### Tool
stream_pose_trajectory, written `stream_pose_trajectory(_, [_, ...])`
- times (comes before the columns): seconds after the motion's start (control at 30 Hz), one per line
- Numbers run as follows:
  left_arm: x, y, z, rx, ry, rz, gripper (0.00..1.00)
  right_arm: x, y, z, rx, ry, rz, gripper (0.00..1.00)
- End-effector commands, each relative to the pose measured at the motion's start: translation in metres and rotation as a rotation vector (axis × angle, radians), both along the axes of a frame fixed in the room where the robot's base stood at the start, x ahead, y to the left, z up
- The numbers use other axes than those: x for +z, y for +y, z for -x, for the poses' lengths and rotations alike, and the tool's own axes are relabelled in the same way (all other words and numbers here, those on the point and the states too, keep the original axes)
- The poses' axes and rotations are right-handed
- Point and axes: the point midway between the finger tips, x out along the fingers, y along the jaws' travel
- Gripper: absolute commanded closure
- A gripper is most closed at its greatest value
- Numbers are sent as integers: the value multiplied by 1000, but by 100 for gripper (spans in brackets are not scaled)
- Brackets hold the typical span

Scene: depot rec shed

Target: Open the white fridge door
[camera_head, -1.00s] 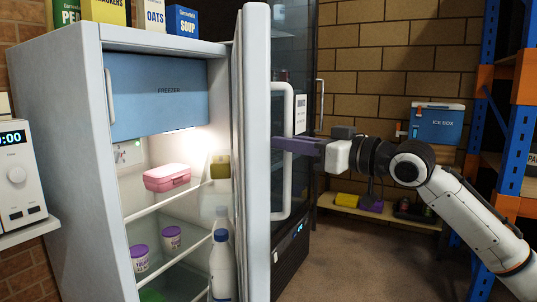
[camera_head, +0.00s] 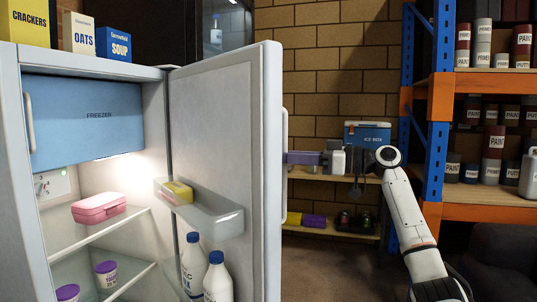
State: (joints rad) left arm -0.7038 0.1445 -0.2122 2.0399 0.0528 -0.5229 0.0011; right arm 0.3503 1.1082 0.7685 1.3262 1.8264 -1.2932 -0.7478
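The white fridge (camera_head: 10,180) stands at the left. Its door (camera_head: 210,100) stands wide open, with the inner face and door shelf (camera_head: 215,222) towards me. The white door handle (camera_head: 284,195) shows as a thin upright bar beyond the door's free edge. My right gripper (camera_head: 290,157), with purple fingers, is at the handle's mid height and appears shut on it; the fingertips are partly hidden at the bar. My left gripper is not in view.
A blue freezer flap (camera_head: 85,118), a pink box (camera_head: 98,207) and white bottles (camera_head: 217,280) are inside the fridge. A blue-and-orange rack (camera_head: 437,140) with paint cans stands right. An ice box (camera_head: 368,134) sits on a back shelf. Some floor between is clear.

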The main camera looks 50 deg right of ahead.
Motion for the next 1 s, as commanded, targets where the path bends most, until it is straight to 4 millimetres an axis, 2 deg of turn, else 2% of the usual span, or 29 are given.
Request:
stream_pose_trajectory(0.1, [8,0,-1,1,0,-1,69,5,-15,3,10,-4,-3,100])
stream_pose_trajectory(0.3, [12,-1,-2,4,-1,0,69,4,-28,7,28,-5,-2,100])
stream_pose_trajectory(0.9, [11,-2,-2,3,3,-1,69,2,-34,9,38,-3,2,100])
stream_pose_trajectory(0.93, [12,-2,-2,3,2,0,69,2,-34,9,38,-3,2,83])
stream_pose_trajectory(1.0, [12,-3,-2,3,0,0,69,1,-34,9,39,-3,1,71])
